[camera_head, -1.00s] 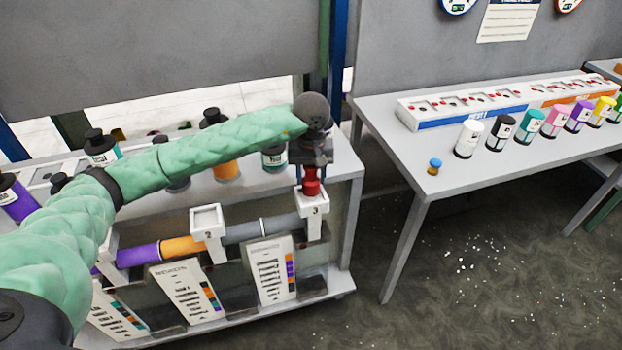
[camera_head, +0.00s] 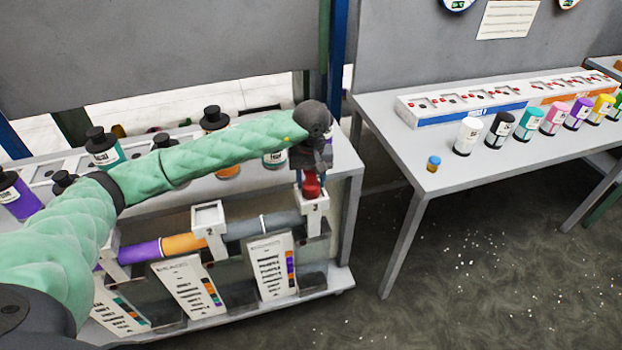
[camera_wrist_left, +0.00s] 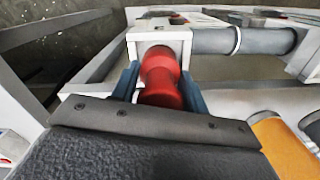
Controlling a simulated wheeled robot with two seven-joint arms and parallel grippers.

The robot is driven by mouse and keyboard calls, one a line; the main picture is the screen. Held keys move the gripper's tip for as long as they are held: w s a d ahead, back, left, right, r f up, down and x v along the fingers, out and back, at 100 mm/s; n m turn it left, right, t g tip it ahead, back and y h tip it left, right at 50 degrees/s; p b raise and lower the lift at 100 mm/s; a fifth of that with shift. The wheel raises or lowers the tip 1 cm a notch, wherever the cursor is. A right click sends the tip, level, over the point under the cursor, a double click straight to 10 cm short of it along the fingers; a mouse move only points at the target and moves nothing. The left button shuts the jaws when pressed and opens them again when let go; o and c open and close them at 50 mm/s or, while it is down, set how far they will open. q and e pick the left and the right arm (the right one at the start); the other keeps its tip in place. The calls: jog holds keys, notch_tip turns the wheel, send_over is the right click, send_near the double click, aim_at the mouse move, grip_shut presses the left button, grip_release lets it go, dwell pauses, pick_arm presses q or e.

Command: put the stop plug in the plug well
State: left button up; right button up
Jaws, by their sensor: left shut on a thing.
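The red stop plug (camera_head: 312,187) is between the fingers of my left gripper (camera_head: 310,183), which is shut on it. The plug is upright at the top of the white box marked 3 (camera_head: 315,222), the plug well at the right end of the tube row. In the left wrist view, the plug (camera_wrist_left: 161,80) is between the blue fingers of the gripper (camera_wrist_left: 160,88), and its far end meets the well's white rim (camera_wrist_left: 183,42). The plug hides most of the opening, so I cannot tell how deep it sits. My right gripper is not in view.
A similar white box marked 2 (camera_head: 208,216) stands to the left, with a grey tube (camera_head: 262,226) between the boxes. Bottles stand on the bench behind my left arm. The right table (camera_head: 400,160) holds several coloured bottles and a small blue-and-yellow piece (camera_head: 433,164).

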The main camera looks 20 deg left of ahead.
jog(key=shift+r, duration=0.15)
pick_arm(q)
jog(key=o, duration=1.3)
jog(key=shift+o, duration=0.2)
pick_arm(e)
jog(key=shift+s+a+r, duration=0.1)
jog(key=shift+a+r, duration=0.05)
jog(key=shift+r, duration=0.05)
